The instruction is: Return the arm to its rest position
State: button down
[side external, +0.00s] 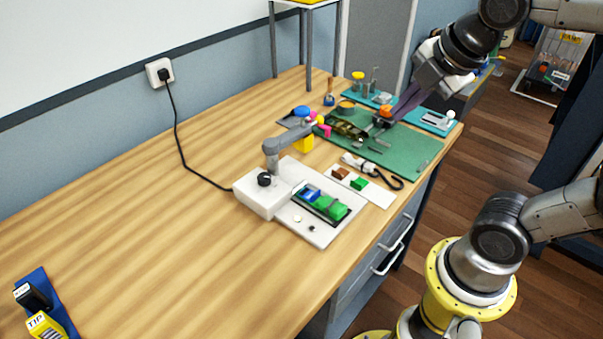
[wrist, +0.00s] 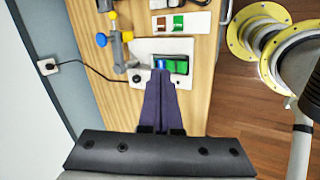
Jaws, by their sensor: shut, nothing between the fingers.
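My gripper (side external: 398,116) is at the upper right of the side view, above the far right part of the bench. Its dark purple fingers point down and to the left over the green mat (side external: 408,148). In the wrist view, the fingers (wrist: 160,76) lie together with nothing between them. Their tips overlap the picture of the white device's dark tray, but the side view shows the gripper well away from that device. Whether the fingertips touch anything on the mat cannot be told.
The white device (side external: 258,200) with a grey arm stands mid-bench, its tray holding blue and green blocks (side external: 325,206). A white card (side external: 375,192) bears brown and green pieces. Tools crowd the mat. A black cord runs to a wall socket (side external: 159,72). The bench's left is mostly clear.

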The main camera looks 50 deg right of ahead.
jog(key=s+a+f+m+y, duration=0.1)
jog(key=s+f+m, duration=0.4)
jog(key=m, duration=1.1)
jog(key=shift+s+a, duration=0.45)
jog(key=shift+a, duration=0.2)
jog(key=shift+r, duration=0.1)
dwell(0.4)
